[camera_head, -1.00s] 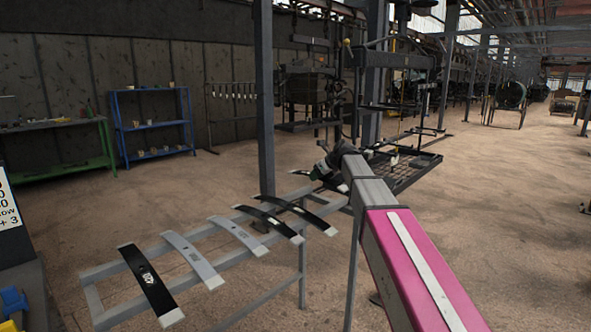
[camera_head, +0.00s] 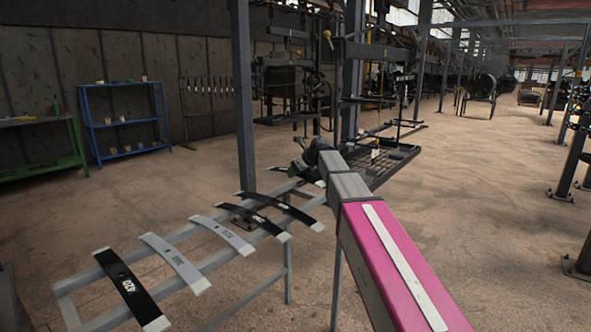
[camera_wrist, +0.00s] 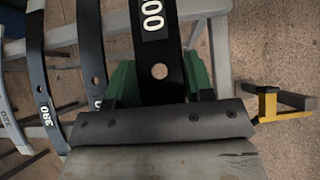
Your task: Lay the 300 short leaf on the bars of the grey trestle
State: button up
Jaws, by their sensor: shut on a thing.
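My gripper (camera_wrist: 158,88), with green fingers, is shut on a black leaf (camera_wrist: 157,40) in the wrist view. The visible part of its label reads "00", and a round hole shows below it. The grey trestle (camera_head: 80,279) stands left of my arm in the head view; its bars pass behind the held leaf in the wrist view (camera_wrist: 218,65). In the head view my gripper (camera_head: 303,160) is at the trestle's far end, partly hidden by my arm. I cannot tell whether the held leaf touches the bars.
Other leaves lie across the bars: a black one (camera_head: 130,288), two grey ones (camera_head: 175,263) (camera_head: 222,235) and two dark ones (camera_head: 253,221) (camera_head: 291,212). A grey post (camera_head: 243,95) rises behind. A yellow part (camera_wrist: 268,105) is right of my gripper. Floor to the right is open.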

aim_at(310, 177)
notch_tip(310, 177, down, 8)
dwell(0.9)
jog(key=o, duration=1.1)
jog(key=shift+o, duration=0.2)
jog(key=v, duration=1.1)
